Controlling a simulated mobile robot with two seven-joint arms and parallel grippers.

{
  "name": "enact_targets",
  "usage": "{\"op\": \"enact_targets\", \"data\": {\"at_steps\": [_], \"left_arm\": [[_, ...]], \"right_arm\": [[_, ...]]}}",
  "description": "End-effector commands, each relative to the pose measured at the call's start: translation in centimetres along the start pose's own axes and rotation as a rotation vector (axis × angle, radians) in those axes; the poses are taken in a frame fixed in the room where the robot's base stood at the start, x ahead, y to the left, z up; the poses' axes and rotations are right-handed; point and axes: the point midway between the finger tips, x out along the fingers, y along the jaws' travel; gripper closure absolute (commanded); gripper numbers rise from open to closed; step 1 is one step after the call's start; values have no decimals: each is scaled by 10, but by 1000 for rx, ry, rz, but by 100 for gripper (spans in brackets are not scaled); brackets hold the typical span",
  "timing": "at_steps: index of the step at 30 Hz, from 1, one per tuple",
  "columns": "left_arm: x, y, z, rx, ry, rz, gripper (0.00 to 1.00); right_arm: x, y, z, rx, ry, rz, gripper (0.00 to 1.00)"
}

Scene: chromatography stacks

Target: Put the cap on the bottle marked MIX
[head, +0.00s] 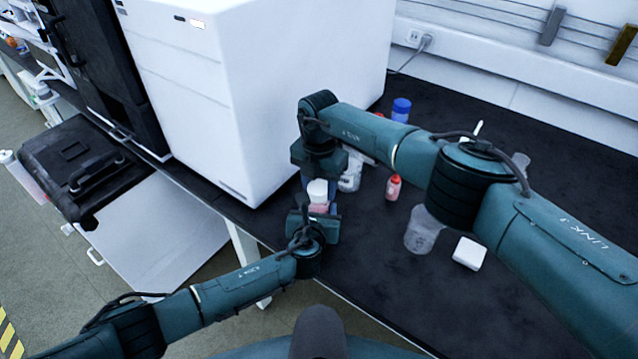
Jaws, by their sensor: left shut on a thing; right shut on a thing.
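My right gripper (318,180) points down from above and is shut on a white cap (317,188). My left gripper (315,212) is just below it, near the front edge of the bench, shut on a small bottle with a pinkish part (318,208). The cap is directly over the bottle; I cannot tell whether they touch. The grippers hide most of the bottle, and no MIX marking is readable.
The black bench (370,270) holds a red-capped bottle (393,188), a blue-capped container (401,110), a whitish bottle (350,175), a clear beaker (423,232) and a white block (469,253). A large white instrument (250,90) stands close at left. Bench room is free at front right.

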Motion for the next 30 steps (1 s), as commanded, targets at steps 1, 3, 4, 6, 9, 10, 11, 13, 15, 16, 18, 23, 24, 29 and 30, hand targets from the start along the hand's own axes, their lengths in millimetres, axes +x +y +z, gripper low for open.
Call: {"op": "enact_targets", "data": {"at_steps": [1, 3, 4, 6, 9, 10, 11, 13, 15, 16, 18, 23, 24, 29, 30], "left_arm": [[0, 1, 0, 0, 1, 2, 100], [0, 1, 0, 0, 1, 2, 100], [0, 1, 0, 0, 1, 2, 100], [0, 1, 0, 0, 1, 2, 100], [0, 1, 0, 0, 1, 2, 100], [0, 1, 0, 0, 1, 2, 100], [0, 1, 0, 0, 1, 2, 100], [0, 1, 0, 1, 1, 2, 100], [0, 1, 0, 1, 1, 2, 100], [0, 1, 0, 1, 1, 2, 100], [0, 1, 0, 1, 1, 2, 100], [0, 1, 0, 1, 1, 2, 100], [0, 1, 0, 1, 1, 2, 100], [0, 1, 0, 1, 1, 2, 100], [0, 1, 0, 1, 0, 2, 100]], "right_arm": [[0, 0, 0, 104, 1, 0, 81], [0, 0, 0, 247, 0, 0, 81], [0, 0, 0, 301, 0, 0, 81], [0, 0, 0, 407, 0, 0, 81], [0, 0, 0, 406, 0, 0, 81], [0, 0, 0, 405, 0, 0, 81], [0, 0, 0, 405, 0, 0, 81], [0, 0, 0, 404, 0, 0, 48], [0, 0, 0, 404, 0, 0, 43], [0, 0, 0, 404, 0, 0, 40], [0, 0, 0, 403, 0, 0, 34], [0, 0, 0, 403, 0, 0, 29], [0, 0, 0, 403, 0, 0, 29], [-3, 0, 0, 402, 0, 1, 29], [-6, 0, 0, 401, -1, 1, 29]]}}
